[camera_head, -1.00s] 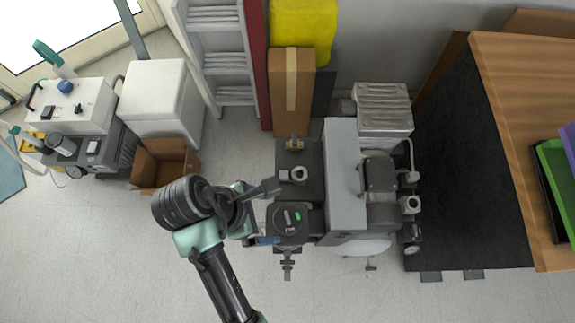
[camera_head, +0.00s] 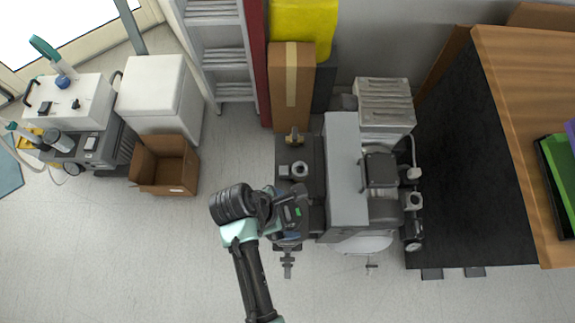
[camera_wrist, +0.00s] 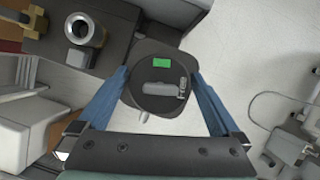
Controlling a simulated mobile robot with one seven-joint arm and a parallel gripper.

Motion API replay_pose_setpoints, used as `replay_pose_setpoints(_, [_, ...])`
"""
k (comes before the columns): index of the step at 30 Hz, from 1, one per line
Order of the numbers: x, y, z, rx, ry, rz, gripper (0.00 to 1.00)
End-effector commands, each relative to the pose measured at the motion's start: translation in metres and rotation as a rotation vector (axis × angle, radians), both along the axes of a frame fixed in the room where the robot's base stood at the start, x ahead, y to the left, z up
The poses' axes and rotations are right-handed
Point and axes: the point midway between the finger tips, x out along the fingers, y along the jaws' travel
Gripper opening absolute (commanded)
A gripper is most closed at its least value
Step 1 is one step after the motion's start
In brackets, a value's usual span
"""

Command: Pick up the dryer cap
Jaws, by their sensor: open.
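The dryer cap (camera_wrist: 147,98) is a round black lid with a green label and a grey bar on top. In the wrist view it lies between the two blue fingers of my gripper (camera_wrist: 156,72), with a finger on either side. The fingers are apart and not closed on the cap. In the head view my gripper (camera_head: 284,214) is over the front end of the compressor unit. I cannot tell the exact height of the fingers relative to the cap.
A round grey fitting (camera_wrist: 80,30) stands close to the cap on the dark unit. A tall grey box (camera_head: 345,170) and the compressor (camera_head: 381,172) are just right of it. A wooden-topped table (camera_head: 520,120) is farther right. The floor (camera_head: 130,260) at left is clear.

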Motion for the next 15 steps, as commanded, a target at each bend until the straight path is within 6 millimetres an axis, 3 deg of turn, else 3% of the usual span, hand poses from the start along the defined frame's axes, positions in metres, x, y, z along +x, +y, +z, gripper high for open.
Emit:
replay_pose_setpoints(4, [-0.0002,0.0001,0.0003,0.000,0.000,0.000,1.00])
replay_pose_setpoints(15, [-0.0003,0.0002,0.0006,0.000,0.001,0.000,0.33])
